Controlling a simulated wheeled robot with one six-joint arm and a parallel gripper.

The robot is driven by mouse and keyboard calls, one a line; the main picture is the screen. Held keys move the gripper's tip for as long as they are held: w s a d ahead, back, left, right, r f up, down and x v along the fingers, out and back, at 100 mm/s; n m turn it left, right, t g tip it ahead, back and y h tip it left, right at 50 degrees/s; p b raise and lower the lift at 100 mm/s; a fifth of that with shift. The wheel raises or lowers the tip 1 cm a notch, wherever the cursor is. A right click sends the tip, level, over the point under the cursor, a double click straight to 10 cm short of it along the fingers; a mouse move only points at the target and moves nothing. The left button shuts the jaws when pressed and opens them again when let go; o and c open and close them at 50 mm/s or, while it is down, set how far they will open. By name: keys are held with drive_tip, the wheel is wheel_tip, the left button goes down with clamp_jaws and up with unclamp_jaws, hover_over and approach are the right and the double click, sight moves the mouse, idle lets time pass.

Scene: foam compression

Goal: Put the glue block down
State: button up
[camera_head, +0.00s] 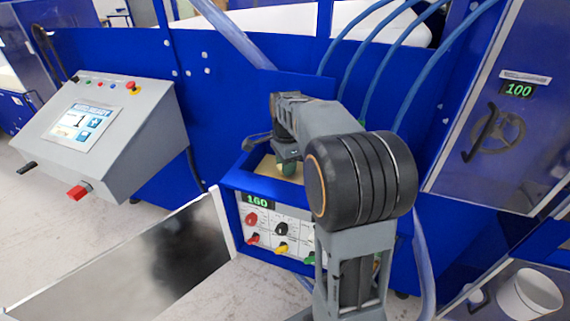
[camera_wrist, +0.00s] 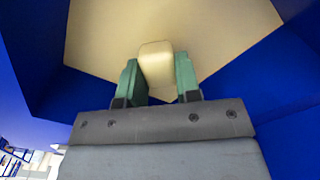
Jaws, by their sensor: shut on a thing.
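The glue block (camera_wrist: 157,66) is a small cream block with rounded edges. In the wrist view it sits between the two green fingers of my gripper (camera_wrist: 159,77), which is shut on it. Beyond it lies a tan surface (camera_wrist: 100,35) inside a blue box; I cannot tell whether the block touches that surface. In the head view my gripper (camera_head: 288,165) reaches down into the open top of the blue box (camera_head: 228,183), and the block is hidden there.
The blue box's front carries a green "160" display (camera_head: 257,200) and several coloured knobs. A grey control console (camera_head: 100,135) stands at the left. A white bucket (camera_head: 530,293) stands at the lower right. Blue hoses rise behind my arm.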

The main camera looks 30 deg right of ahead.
drive_tip(key=shift+f, duration=0.3)
drive_tip(key=o, duration=0.9)
wheel_tip(320, 180, up, 13)
drive_tip(key=shift+r+p, duration=0.15)
drive_tip(key=shift+p, duration=0.3)
